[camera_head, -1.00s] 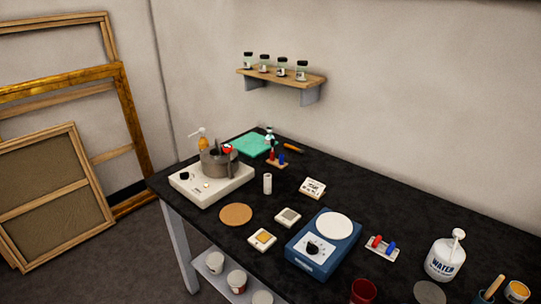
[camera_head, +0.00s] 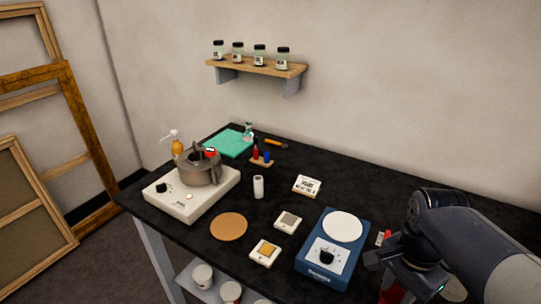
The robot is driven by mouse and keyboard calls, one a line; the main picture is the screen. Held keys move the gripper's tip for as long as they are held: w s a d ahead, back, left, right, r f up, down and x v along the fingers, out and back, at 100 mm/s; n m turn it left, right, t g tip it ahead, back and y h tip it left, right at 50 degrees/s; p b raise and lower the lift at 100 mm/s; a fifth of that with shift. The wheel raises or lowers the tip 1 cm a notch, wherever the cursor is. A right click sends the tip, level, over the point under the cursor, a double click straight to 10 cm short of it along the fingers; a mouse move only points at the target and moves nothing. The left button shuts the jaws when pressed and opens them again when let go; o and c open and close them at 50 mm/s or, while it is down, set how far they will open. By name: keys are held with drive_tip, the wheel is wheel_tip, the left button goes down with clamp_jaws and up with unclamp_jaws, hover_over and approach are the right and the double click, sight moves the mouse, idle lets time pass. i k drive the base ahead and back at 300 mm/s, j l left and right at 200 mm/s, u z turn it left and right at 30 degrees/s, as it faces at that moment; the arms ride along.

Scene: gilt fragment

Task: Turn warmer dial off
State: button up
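A white warmer box (camera_head: 207,205) stands at the left end of the black table, with a grey metal pot (camera_head: 200,172) on top. A black dial (camera_head: 161,188) and a small pale light (camera_head: 189,196) are on its front; the dial's setting is too small to read. A blue device (camera_head: 330,277) with a round white plate (camera_head: 342,227) and a black knob (camera_head: 326,257) stands at the front right. My gripper (camera_head: 388,272) is right of the blue device, far from the white box. It points down-left, its fingers dark and hard to make out. I see nothing held.
A cork disc (camera_head: 229,226), a white cylinder (camera_head: 258,187) and small square dishes (camera_head: 265,253) lie between the two devices. A red cup (camera_head: 391,295) is partly hidden below my gripper. A shelf of jars (camera_head: 258,67) hangs on the wall. Frames (camera_head: 70,150) lean at left.

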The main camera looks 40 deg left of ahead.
sight(161, 188)
drive_tip(key=j+u, duration=0.1)
drive_tip(key=j, duration=0.45)
drive_tip(key=j+u, duration=0.1)
drive_tip(key=j, duration=0.5)
drive_tip(key=j+u, duration=0.1)
drive_tip(key=j, duration=0.45)
drive_tip(key=i+j+u, duration=0.1)
drive_tip(key=j, duration=0.45)
drive_tip(key=i+j+u, duration=0.1)
drive_tip(key=j, duration=0.45)
drive_tip(key=i+j+u, duration=0.1)
drive_tip(key=j, duration=0.45)
